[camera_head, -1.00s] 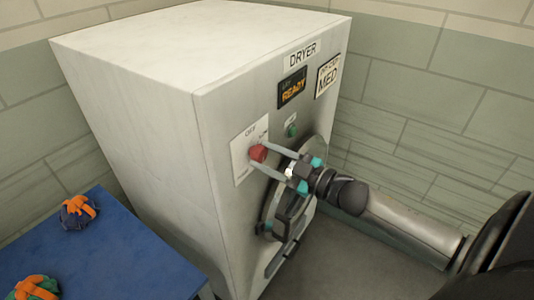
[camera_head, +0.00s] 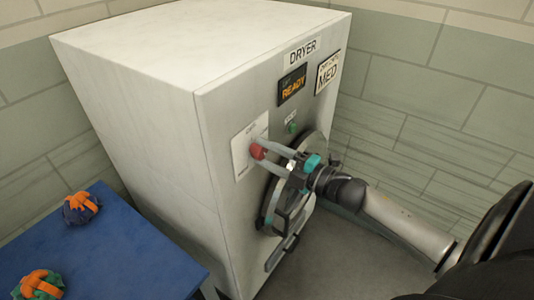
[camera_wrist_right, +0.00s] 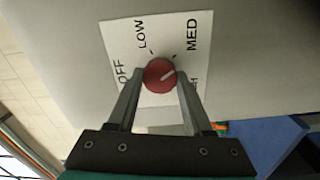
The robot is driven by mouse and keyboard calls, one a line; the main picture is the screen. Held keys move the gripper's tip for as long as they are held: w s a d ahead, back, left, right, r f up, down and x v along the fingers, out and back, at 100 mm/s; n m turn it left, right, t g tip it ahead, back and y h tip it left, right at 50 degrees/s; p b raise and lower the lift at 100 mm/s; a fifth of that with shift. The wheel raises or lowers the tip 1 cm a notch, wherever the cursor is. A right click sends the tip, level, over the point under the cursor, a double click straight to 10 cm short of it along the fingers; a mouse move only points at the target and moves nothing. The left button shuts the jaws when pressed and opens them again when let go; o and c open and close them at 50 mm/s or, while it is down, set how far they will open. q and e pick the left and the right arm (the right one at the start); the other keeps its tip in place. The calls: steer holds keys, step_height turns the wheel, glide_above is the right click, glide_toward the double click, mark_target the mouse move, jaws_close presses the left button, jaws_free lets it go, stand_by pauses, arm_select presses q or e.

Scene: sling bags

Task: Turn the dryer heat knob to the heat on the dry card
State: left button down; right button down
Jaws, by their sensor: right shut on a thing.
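The white dryer (camera_head: 150,110) stands in the corner. Its dry card (camera_head: 327,74) reads MED. The round red heat knob (camera_head: 258,152) is on a white dial plate on the front; it also shows in the right wrist view (camera_wrist_right: 159,75). Labels OFF, LOW and MED (camera_wrist_right: 192,32) surround it, with a fourth partly hidden by a finger. The knob's pale line points right and slightly up, below the MED label; its exact setting is hard to tell. My right gripper (camera_head: 262,151) is shut on the knob, a finger on each side. My left gripper is out of view.
A blue table (camera_head: 130,250) at lower left holds two bundles tied with orange, one dark blue (camera_head: 81,208) and one green (camera_head: 38,286). The round dryer door (camera_head: 268,208) lies just below my right gripper. A green button (camera_head: 291,127) is above the door.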

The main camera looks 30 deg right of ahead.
steer(key=shift+n, duration=0.6)
steer(key=shift+c, duration=1.5)
jaws_free()
steer(key=b+v, duration=0.1)
steer(key=v, duration=1.4)
steer(key=shift+s+f, duration=0.1)
